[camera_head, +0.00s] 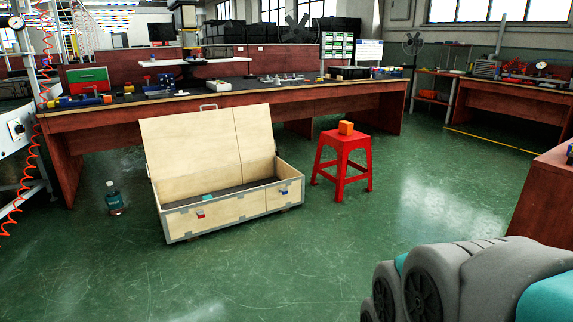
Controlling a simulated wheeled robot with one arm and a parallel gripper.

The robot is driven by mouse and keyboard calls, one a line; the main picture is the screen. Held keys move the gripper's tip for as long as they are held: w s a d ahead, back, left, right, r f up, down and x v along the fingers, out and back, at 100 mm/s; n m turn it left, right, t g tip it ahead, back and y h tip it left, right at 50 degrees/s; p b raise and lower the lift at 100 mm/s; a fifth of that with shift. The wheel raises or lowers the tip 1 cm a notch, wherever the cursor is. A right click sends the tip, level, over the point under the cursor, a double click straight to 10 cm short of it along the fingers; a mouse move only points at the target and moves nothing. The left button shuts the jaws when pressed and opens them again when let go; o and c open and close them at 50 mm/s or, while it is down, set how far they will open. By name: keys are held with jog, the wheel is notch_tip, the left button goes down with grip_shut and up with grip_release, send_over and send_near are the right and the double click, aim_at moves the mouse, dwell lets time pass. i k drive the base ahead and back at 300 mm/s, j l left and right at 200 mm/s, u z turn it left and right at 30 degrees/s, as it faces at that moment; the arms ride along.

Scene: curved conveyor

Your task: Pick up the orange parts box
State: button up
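A small orange box (346,128) sits on top of a red stool (343,160) right of the picture's middle. It is the only orange box-shaped thing I make out, and it stands clear of other objects on the seat. Part of my own arm shows at the lower right, well apart from the stool. My gripper is not in view.
An open wooden case (232,212) with its lid up stands on the floor left of the stool. A bottle (114,198) stands beside it. A long workbench (250,93) runs behind. The green floor in front of the stool is clear.

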aim_at(346, 128)
jog(key=i+l+z, duration=0.2)
jog(key=i+z, duration=0.15)
jog(key=i, duration=1)
jog(key=i+j+z, duration=0.15)
jog(key=i+z, duration=0.2)
jog(key=i, duration=1.05)
jog(key=i+u, duration=0.35)
jog(key=i, duration=1.45)
